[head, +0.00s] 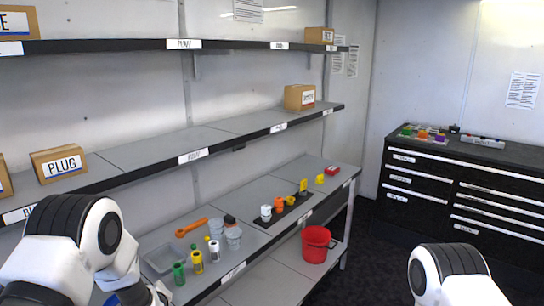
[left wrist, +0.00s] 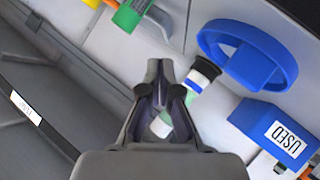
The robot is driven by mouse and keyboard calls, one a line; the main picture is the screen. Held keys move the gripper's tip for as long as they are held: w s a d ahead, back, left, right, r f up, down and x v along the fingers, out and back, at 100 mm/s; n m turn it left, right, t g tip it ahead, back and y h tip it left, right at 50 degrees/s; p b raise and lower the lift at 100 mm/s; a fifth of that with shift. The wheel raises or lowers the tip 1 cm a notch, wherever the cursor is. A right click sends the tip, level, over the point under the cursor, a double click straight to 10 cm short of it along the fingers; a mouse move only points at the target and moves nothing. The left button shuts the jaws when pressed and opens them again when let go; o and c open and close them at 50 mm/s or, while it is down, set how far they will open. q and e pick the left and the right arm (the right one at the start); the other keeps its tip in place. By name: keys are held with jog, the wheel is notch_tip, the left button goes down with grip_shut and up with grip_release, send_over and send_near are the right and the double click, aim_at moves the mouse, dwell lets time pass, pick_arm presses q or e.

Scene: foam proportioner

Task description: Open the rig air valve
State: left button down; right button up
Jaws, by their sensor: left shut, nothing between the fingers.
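I cannot tell for certain which part is the rig air valve. My left gripper (left wrist: 160,68) is shut and empty over the bench. In the left wrist view its tips are left of a white bottle with a blue band and black cap (left wrist: 202,75). A blue ring (left wrist: 243,58) and a blue box labelled USED (left wrist: 270,128) lie to its right. My right arm shows at lower right in the head view; its gripper is out of view.
On the bench are a green bottle (head: 178,273), a yellow bottle (head: 197,262), clear cups (head: 233,238), an orange wrench (head: 191,227) and a grey tray (head: 163,259). Shelves (head: 225,136) overhang the bench.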

pick_arm(q)
jog(key=s+d+f+m+g+h, duration=0.2)
jog(key=s+f+m+g, duration=0.2)
jog(key=s+f, duration=0.8)
jog(key=s+d+f+m+g+h, duration=0.1)
jog(key=s+f+m+g, duration=0.1)
jog(key=s, duration=0.8)
jog(key=s+d+f+m+g, duration=0.2)
jog(key=s+g, duration=0.1)
jog(key=s, duration=0.8)
jog(key=s+d+f+m+g+h, duration=0.1)
jog(key=s+f+m+g, duration=0.1)
jog(key=s, duration=0.8)
jog(key=shift+s+d+f+m+g+h+b, duration=0.15)
jog(key=shift+m+g+h+b, duration=0.15)
jog(key=shift+m+g+b, duration=0.25)
